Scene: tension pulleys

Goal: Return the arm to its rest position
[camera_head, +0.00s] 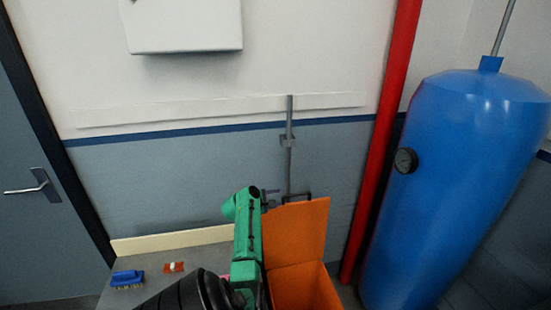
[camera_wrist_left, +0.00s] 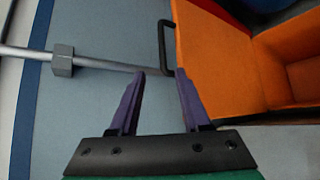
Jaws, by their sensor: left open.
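My left arm is green and reaches up from the bottom middle of the head view. Its gripper (camera_head: 272,198) has purple fingers and points toward the wall, just left of the raised orange lid (camera_head: 295,232). In the left wrist view the gripper (camera_wrist_left: 160,76) is open, with nothing between its fingers. The lid's black handle (camera_wrist_left: 163,45) lies just beyond the fingertips, with its lower end close to the right fingertip; I cannot tell if they touch. The handle also shows in the head view (camera_head: 297,196). My right gripper is not in view.
The lid stands open above an orange bin (camera_head: 305,288). A grey pole (camera_head: 289,150) stands against the wall behind. A red pipe (camera_head: 382,130) and a blue tank (camera_head: 460,180) are at right. A grey table (camera_head: 195,263) at left carries a blue brush (camera_head: 127,279) and a small orange-white item (camera_head: 173,267).

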